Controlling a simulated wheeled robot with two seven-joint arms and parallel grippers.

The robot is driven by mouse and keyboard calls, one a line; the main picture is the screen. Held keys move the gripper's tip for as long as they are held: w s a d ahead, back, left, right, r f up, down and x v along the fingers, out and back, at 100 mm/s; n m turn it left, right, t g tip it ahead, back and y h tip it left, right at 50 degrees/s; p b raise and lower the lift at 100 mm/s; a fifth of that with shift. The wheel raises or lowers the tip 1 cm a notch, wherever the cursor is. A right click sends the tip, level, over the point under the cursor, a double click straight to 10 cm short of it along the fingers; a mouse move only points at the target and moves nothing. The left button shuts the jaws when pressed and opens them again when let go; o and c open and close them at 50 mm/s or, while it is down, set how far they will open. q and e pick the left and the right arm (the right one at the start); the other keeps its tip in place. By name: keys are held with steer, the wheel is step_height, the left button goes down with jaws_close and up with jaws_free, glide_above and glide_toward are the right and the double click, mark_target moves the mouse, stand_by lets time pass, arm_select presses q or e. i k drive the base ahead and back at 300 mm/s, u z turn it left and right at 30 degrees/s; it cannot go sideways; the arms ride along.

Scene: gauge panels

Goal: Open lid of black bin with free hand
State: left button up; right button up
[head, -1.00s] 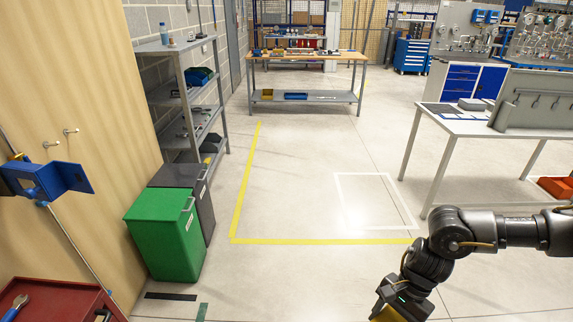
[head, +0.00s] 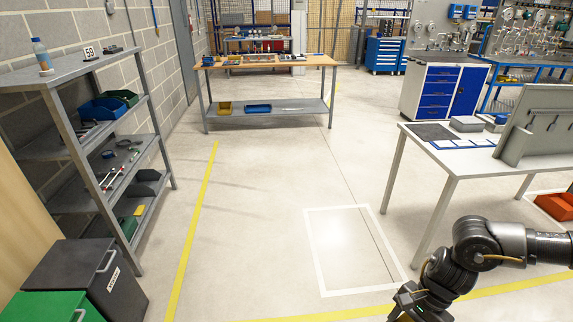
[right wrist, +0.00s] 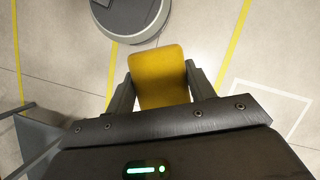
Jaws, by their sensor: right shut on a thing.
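The black bin (head: 82,272) stands at the lower left of the head view, beside the grey shelf. Its dark lid lies flat and closed, with a light grey handle (head: 107,260) at its right edge. The bin's lower part is cut off by the frame. My right gripper (right wrist: 160,80) is shut on a yellow block-like object (right wrist: 158,68), seen between its two fingers in the right wrist view. In the head view my right arm is at the lower right, well away from the bin. My left gripper is in neither view.
A green bin (head: 45,306) stands right next to the black bin, nearer to me. A grey shelf (head: 75,75) stands just behind them. A white-topped table (head: 480,165) is at the right. The floor (head: 255,230) between is clear.

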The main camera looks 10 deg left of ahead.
mark_target(70, 264)
steer(key=u, duration=0.45)
steer(key=i, duration=1.25)
steer(key=u, duration=0.55)
